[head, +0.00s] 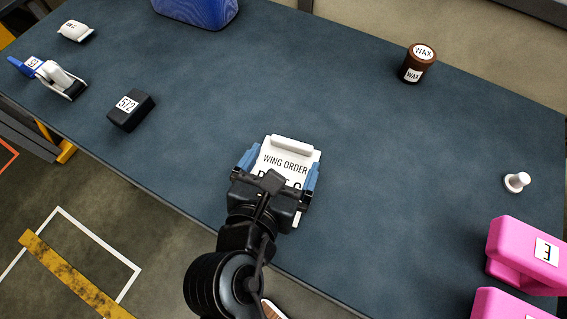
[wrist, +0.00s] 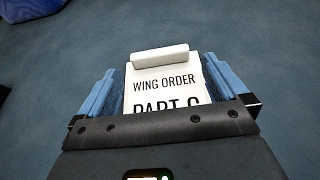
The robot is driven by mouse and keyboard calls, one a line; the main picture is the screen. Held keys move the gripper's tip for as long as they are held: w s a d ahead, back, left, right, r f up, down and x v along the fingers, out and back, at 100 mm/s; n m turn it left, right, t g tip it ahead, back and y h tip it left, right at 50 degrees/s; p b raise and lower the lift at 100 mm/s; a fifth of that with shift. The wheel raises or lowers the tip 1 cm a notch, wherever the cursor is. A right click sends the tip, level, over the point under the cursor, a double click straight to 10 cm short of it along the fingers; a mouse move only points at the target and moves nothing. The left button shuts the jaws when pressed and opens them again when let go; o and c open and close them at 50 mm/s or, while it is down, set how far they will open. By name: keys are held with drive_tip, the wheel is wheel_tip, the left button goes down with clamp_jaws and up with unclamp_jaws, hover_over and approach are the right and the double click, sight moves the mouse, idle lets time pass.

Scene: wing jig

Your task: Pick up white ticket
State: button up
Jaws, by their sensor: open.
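The white ticket (head: 290,157) lies on the dark blue table near its front edge, with a raised white bar along its far end. It reads "WING ORDER" and a partly hidden second line. In the wrist view the ticket (wrist: 162,85) sits between my two blue fingers, its near part hidden behind the gripper body. My gripper (head: 279,174) is open, with one finger at each side of the ticket. I cannot tell whether the fingers touch its sides. It also shows in the wrist view (wrist: 160,92).
On the table (head: 300,70) are a black box marked 572 (head: 131,110), a white dispenser (head: 62,78), a brown wax jar (head: 418,63), a white knob (head: 516,182), pink blocks (head: 525,255) and a blue object (head: 197,8). The surface around the ticket is clear.

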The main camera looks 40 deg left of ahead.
sight(290, 146)
drive_tip(key=shift+x, duration=1.95)
drive_tip(key=shift+c, duration=0.3)
drive_tip(key=shift+r, duration=0.1)
drive_tip(key=c, duration=0.8)
drive_tip(key=shift+r, duration=0.1)
